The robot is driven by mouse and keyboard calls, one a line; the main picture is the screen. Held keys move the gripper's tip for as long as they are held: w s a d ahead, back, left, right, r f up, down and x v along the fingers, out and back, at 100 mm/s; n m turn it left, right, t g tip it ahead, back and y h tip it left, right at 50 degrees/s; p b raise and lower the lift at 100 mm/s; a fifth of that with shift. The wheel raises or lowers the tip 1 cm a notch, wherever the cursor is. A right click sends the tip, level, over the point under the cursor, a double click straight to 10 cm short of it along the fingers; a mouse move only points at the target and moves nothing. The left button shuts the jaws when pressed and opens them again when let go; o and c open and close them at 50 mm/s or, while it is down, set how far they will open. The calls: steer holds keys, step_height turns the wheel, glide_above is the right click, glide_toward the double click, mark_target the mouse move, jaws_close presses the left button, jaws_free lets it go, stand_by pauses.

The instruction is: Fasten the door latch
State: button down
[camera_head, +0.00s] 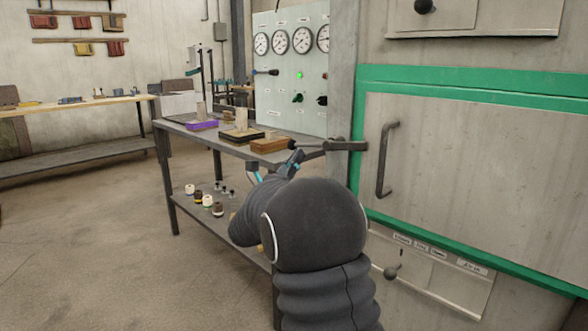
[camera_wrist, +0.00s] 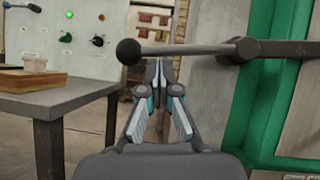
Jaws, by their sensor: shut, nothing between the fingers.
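The door latch (camera_head: 345,145) is a dark bar lying about level at the left edge of the green-framed door (camera_head: 450,170). Its arm points left, away from the door panel. In the wrist view the latch rod (camera_wrist: 185,49) ends in a black ball knob (camera_wrist: 128,51) at left and a thick block (camera_wrist: 270,49) at right, across the green frame. My gripper (camera_wrist: 158,68) is shut and empty, with its fingertips just below the rod near the knob. I cannot tell whether they touch it. In the head view my gripper (camera_head: 291,161) is partly hidden by my arm.
A grey metal table (camera_head: 225,147) stands left of the door, with a wooden block (camera_head: 269,145) and a purple item on it. A gauge panel (camera_head: 290,70) stands behind. The door has a dark vertical handle (camera_head: 382,160). Open floor lies at left.

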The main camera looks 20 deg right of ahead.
steer(key=shift+r, duration=0.1)
stand_by(0.3)
steer(key=shift+w+a+r+m+g+h+b, duration=0.1)
steer(key=shift+r+m+g+h+b, duration=0.15)
steer(key=shift+m+g, duration=0.4)
steer(key=shift+w+r+m+g+h+b, duration=0.2)
steer(key=shift+r+m+g, duration=0.2)
steer(key=shift+m, duration=0.4)
steer(key=shift+w+a+r+m+g+h+b, duration=0.15)
steer(key=shift+r+m+g+h, duration=0.1)
steer(key=shift+m+g, duration=0.4)
steer(key=shift+s+d, duration=0.1)
steer(key=d+f+b+v, duration=0.1)
steer(key=f+b+v, duration=0.1)
steer(key=v, duration=1.1)
steer(key=shift+d+f+b, duration=0.2)
steer(key=shift+d+b, duration=0.2)
steer(key=shift+b, duration=0.15)
